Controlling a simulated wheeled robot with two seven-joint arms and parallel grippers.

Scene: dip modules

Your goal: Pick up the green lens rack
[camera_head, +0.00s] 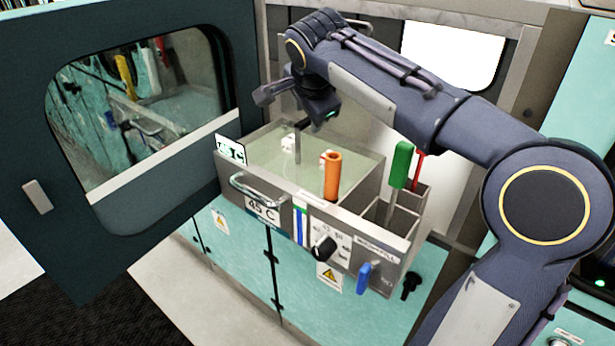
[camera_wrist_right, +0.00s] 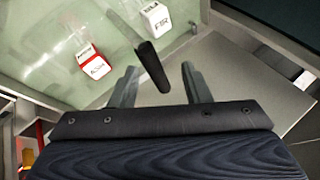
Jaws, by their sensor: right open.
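The green lens rack shows in the head view as an upright green handle (camera_head: 400,165) on a grey stem. It stands in the narrow slots at the right of the tank, and its lower part is hidden inside. My right gripper (camera_head: 272,94) is open, above the far left part of the tank, well to the left of the green handle. In the right wrist view its two fingers (camera_wrist_right: 158,85) are apart, with a black rod (camera_wrist_right: 152,67) showing beyond and between them; I cannot tell its distance. The green handle does not show there. My left gripper is not in view.
The tank (camera_head: 262,143) holds liquid, an orange handle (camera_head: 332,176) and small white labelled blocks, one marked FSR (camera_wrist_right: 156,17). A red handle (camera_head: 420,166) stands just behind the green one. An open door (camera_head: 40,130) is at left. My right forearm passes above the tank.

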